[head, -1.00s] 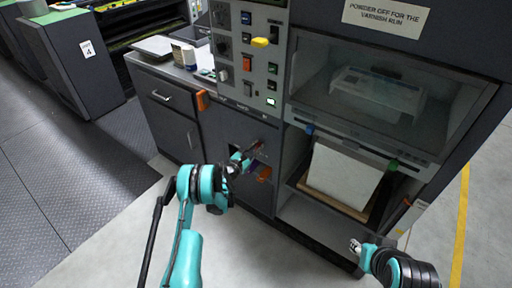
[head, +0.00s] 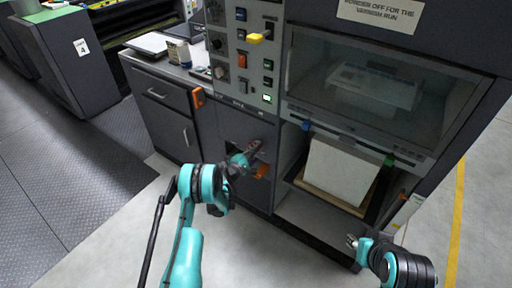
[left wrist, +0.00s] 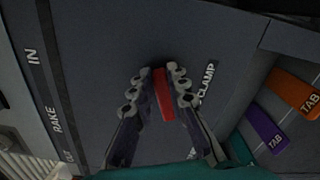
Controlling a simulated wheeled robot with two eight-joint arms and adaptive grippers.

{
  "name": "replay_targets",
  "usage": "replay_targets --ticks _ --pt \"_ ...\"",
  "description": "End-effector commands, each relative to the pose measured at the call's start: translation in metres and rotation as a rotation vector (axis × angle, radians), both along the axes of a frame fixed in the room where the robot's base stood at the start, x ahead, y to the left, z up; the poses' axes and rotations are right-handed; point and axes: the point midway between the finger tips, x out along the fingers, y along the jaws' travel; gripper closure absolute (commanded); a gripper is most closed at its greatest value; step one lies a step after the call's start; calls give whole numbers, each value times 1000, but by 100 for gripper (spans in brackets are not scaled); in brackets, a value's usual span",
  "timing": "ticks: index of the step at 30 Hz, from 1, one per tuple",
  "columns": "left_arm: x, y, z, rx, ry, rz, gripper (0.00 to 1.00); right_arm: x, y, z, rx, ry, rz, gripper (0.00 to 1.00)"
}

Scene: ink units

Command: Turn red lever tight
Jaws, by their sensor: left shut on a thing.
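The red lever (left wrist: 164,94) shows in the left wrist view between the fingers of my left gripper (left wrist: 161,80), beside the word CLAMP on a dark panel. The gripper is shut on the lever, with a finger on each side. In the head view my left gripper (head: 246,158) is at the cabinet front below the control panel, and its fingers largely hide the lever. My right gripper (head: 353,242) is in front of the cabinet at the lower right, clear of it; its fingers are too small to judge.
Beside the lever are an orange tab (left wrist: 295,93) and a purple tab (left wrist: 265,130). Above is a control panel with a yellow handle (head: 259,37) and buttons. A paper stack (head: 340,172) lies in the open bay at right. The floor in front is clear.

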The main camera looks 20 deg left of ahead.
Motion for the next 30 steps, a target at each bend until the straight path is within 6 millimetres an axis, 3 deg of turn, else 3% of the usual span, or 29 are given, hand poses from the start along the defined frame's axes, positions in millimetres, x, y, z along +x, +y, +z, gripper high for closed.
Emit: replay_targets --ticks 15,30 --pt "-1 -2 -10 315 -114 -1 100 0 0 0 0 0 0 64" --pt "-1 -3 -11 373 -135 -2 100 0 0 0 0 0 0 64"
